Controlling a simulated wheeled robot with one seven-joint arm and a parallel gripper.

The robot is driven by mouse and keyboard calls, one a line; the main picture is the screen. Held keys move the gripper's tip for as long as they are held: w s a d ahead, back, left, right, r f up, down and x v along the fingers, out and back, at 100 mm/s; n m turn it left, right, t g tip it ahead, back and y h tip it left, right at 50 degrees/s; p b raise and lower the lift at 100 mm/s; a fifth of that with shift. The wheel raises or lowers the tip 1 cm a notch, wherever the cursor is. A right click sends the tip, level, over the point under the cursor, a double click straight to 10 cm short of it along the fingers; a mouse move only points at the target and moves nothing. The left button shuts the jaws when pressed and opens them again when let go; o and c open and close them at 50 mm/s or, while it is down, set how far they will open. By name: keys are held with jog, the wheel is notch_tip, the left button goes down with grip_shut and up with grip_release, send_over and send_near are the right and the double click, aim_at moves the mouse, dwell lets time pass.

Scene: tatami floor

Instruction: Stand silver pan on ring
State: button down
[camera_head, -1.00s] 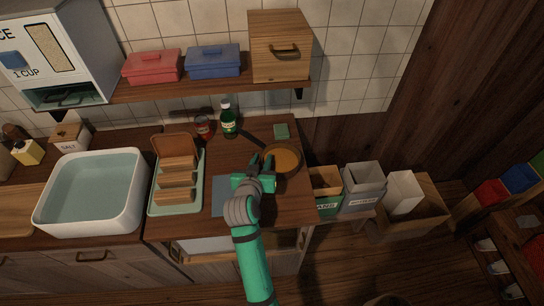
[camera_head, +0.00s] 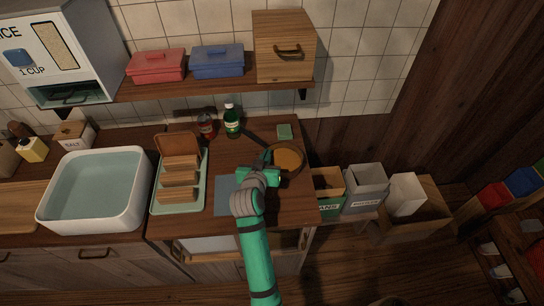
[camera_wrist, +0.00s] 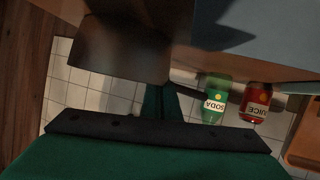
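A round pan (camera_head: 288,158) stands on the right of the wooden counter, with a brown-orange inside and a dark handle (camera_head: 255,137) pointing to the back left. My gripper (camera_head: 267,160) is low over the counter at the pan's left side, its tips close to the rim; contact cannot be told. In the wrist view a brownish, shiny wall (camera_wrist: 125,48), seemingly the pan's side, stands by the dark green fingers (camera_wrist: 161,101). Whether the fingers are shut on it is not clear. No ring can be made out for sure.
A blue-grey mat (camera_head: 228,196) lies left of my wrist. A bread rack (camera_head: 180,185), a green soda bottle (camera_head: 232,121) and a red juice container (camera_head: 206,126) stand behind and left. A green pad (camera_head: 285,132) lies behind the pan. Bins (camera_head: 365,187) stand to the right.

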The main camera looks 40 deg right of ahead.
jog(key=shift+r, duration=0.45)
notch_tip(320, 180, up, 2)
jog(key=shift+r, duration=0.15)
jog(key=s+d+r, duration=0.1)
jog(key=s+r, duration=0.8)
jog(key=s, duration=0.5)
jog(key=shift+d+r, duration=0.3)
jog(key=shift+r, duration=0.05)
